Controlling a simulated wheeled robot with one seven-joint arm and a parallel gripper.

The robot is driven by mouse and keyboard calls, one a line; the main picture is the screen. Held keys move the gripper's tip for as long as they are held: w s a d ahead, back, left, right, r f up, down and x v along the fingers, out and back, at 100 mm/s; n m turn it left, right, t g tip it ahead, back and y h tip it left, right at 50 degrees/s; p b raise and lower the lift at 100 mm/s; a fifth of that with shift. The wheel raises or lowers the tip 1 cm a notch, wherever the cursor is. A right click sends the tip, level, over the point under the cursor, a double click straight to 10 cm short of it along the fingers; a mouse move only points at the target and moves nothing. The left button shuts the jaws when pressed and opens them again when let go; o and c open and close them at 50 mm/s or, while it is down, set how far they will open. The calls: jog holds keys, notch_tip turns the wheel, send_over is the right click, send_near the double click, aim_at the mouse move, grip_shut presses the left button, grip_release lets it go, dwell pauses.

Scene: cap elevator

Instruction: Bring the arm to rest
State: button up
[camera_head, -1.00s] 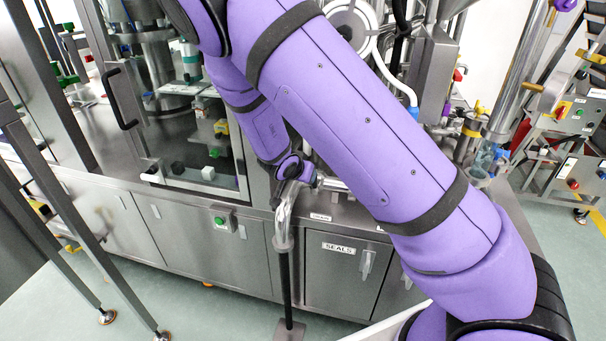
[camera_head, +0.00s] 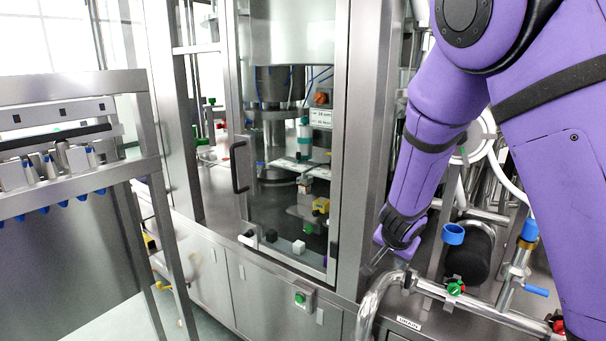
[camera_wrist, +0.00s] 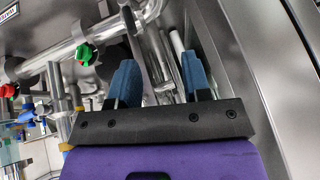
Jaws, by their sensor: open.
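My purple arm (camera_head: 425,140) reaches down along the right side of the head view. Its end is low beside the steel corner post of the machine, just above a bent steel pipe. My gripper (camera_wrist: 160,78) shows in the wrist view with its two blue fingers apart and nothing held between them. Steel pipes and a flat metal bar show beyond the fingers. In the head view the fingertips are too small and partly hidden to make out.
A glass-doored machine cabinet (camera_head: 290,130) with a black handle (camera_head: 238,167) stands left of my arm. A bent steel pipe (camera_head: 372,305), a green valve knob (camera_head: 456,288) and a blue-capped fitting (camera_head: 453,234) are close by. A steel rack (camera_head: 75,155) stands at the far left.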

jog(key=s+r+n+y, duration=0.25)
jog(key=s+r, duration=0.35)
jog(key=r, duration=0.3)
jog(key=s+r+n+y, duration=0.25)
jog(key=s+r, duration=0.35)
jog(key=r, duration=0.3)
jog(key=s+d+r+n+h, duration=0.1)
jog(key=s+d+r, duration=0.2)
jog(key=s, duration=0.7)
jog(key=s+d+r+n+g+h, duration=0.1)
jog(key=s+d+r, duration=0.3)
jog(key=s, duration=0.7)
jog(key=shift+r+n+h, duration=0.2)
jog(key=shift+n+h, duration=0.3)
jog(key=shift+h, duration=0.1)
jog(key=shift+d, duration=0.1)
